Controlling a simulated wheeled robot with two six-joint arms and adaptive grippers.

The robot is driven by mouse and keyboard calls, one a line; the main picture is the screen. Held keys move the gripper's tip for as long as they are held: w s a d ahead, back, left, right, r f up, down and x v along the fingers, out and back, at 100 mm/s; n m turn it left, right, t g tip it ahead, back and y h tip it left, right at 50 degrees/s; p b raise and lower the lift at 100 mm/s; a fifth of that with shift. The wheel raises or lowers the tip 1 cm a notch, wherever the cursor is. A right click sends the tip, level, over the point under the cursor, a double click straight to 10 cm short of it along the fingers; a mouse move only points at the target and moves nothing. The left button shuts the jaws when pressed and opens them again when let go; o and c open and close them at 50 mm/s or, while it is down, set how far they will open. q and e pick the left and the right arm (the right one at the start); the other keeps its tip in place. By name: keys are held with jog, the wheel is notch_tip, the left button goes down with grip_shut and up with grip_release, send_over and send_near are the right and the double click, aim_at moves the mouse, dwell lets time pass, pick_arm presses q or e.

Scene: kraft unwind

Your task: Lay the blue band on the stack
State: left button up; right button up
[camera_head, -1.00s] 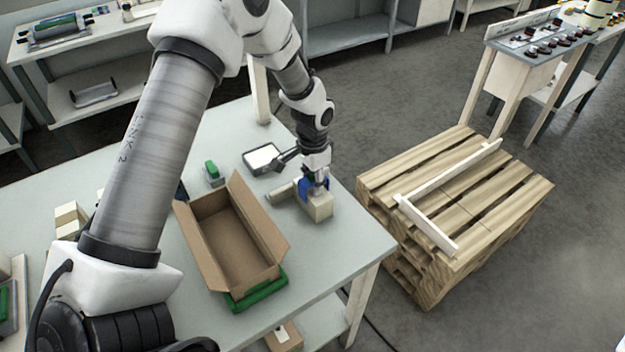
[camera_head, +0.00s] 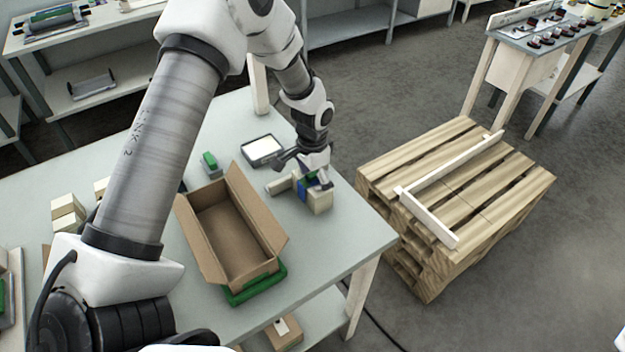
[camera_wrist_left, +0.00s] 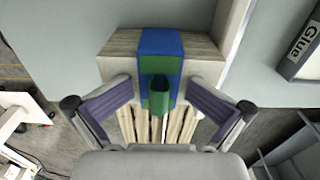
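The stack (camera_head: 320,203) is a pale block-shaped bundle near the right edge of the table. It also shows in the left wrist view (camera_wrist_left: 204,56). The blue band (camera_head: 301,190) lies across the stack; in the left wrist view the blue band (camera_wrist_left: 160,42) runs over its middle, with a green part and a green tab (camera_wrist_left: 159,100) on the near side. My left gripper (camera_head: 317,182) is just above and beside the stack. My right gripper is out of view.
An open cardboard box (camera_head: 235,235) on a green base stands left of the stack. A white-topped tray (camera_head: 263,149) and a small green-topped item (camera_head: 210,162) are behind. A pallet (camera_head: 465,200) with a white angle frame stands right of the table (camera_head: 335,250).

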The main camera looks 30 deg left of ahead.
pick_arm(q)
jog(key=shift+r, duration=0.1)
notch_tip(320, 180, up, 12)
jog(key=shift+f, duration=0.1)
jog(key=shift+w, duration=0.1)
